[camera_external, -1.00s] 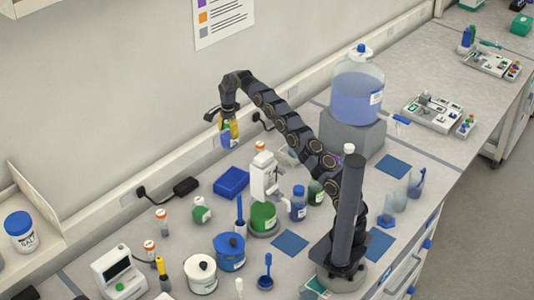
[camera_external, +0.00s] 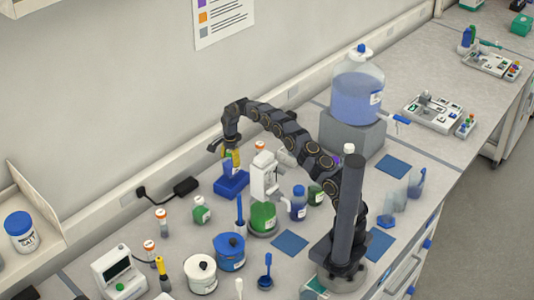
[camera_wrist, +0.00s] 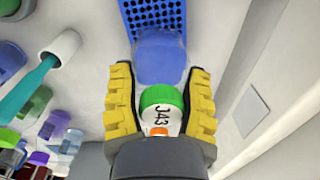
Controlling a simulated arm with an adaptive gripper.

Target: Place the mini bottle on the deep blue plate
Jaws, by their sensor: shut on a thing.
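The mini bottle has a translucent blue body, a green cap and a label reading "J43" in the wrist view (camera_wrist: 160,58). My gripper (camera_wrist: 160,100) has its yellow fingers on both sides of the bottle and is shut on it. In the external view the bottle (camera_external: 227,166) is small and partly covered by my gripper (camera_external: 231,157). The deep blue plate (camera_external: 232,187) lies on the bench just below the bottle. Its perforated surface shows at the top of the wrist view (camera_wrist: 155,14). Whether the bottle touches the plate cannot be told.
A black adapter (camera_external: 186,187) with a cable lies near the wall.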

